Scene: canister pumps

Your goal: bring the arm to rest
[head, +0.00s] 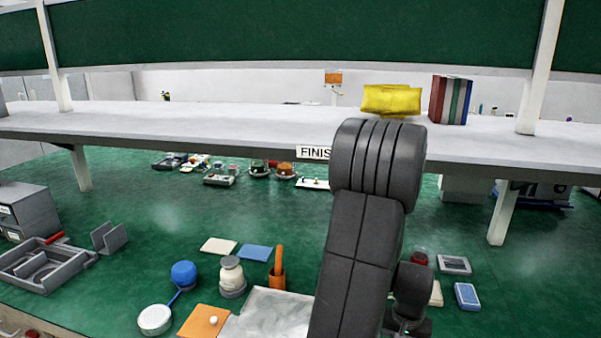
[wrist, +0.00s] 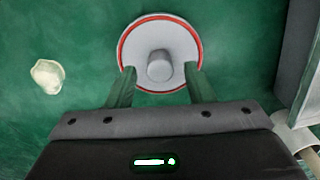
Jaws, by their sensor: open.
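My gripper (wrist: 160,72) shows in the wrist view with its two fingers spread apart. Nothing is held between them. Past the fingertips is a round pale grey disc (wrist: 183,47) with a red rim and a raised knob in its centre. I cannot tell its distance from the fingers. In the head view my arm stands up in front of the bench, bent at the top. My gripper cannot be made out there.
A grey shelf (head: 230,126) crosses above the green bench (head: 170,215). A white jar (head: 231,274), a blue-topped pump (head: 184,274) and an orange cup (head: 277,279) stand left of my arm. A blue box (head: 467,296) lies right. A pale lump (wrist: 47,76) lies left in the wrist view.

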